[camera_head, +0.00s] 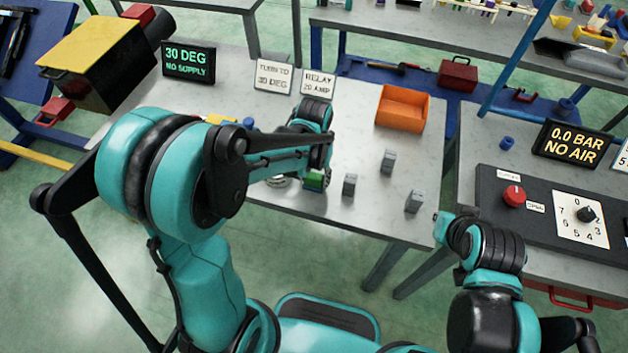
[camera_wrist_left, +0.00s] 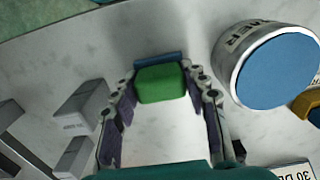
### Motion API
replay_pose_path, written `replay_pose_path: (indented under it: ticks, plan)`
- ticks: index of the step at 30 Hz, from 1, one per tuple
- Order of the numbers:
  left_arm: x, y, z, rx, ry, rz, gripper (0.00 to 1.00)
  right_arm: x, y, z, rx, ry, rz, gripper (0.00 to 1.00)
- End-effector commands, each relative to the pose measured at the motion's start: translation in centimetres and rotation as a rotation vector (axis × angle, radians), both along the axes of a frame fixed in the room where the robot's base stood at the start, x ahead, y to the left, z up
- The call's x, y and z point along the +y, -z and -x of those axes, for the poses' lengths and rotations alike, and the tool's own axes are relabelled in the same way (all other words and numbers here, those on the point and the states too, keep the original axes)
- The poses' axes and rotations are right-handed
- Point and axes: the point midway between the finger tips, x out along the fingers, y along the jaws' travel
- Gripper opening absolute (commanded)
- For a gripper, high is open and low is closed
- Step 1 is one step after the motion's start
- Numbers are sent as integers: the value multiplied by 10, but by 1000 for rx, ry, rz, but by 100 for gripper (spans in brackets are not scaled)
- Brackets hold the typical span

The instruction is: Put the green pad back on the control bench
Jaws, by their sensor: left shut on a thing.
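The green pad (camera_head: 314,180) is at the tip of my left gripper (camera_head: 318,172), low over the grey bench top (camera_head: 350,110) near its front edge. In the left wrist view the green pad (camera_wrist_left: 160,83) sits between the two fingertips of my left gripper (camera_wrist_left: 160,88), which is shut on it. A blue strip shows along the pad's far side. I cannot tell whether the pad touches the bench. My right gripper (camera_head: 445,222) is partly seen, in front of the gap between this bench and the right-hand one, and its fingers are not clear.
Several small grey blocks (camera_head: 349,185) stand right of the pad. An orange bin (camera_head: 403,108) and sign cards (camera_head: 273,76) stand behind. A blue-topped can (camera_wrist_left: 275,70) is close beside the left gripper. The right bench carries a red knob (camera_head: 514,196) and a dial (camera_head: 585,214).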

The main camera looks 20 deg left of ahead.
Motion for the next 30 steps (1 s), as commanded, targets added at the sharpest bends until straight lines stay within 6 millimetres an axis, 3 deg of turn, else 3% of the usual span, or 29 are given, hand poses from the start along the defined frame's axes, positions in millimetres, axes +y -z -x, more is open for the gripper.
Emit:
replay_pose_path:
  ticks: [11,12,14,25,30]
  plan:
    - [0,8,0,0,0,0,21,0,5,0,0,0,0,0]
    - [0,7,0,0,0,0,49,0,5,0,0,0,0,0]
    - [0,7,0,0,0,0,65,0,4,0,0,0,0,0]
    - [0,3,0,0,0,0,65,0,0,0,0,0,0,0]
    - [0,-24,0,0,0,0,65,0,-10,0,0,0,0,0]
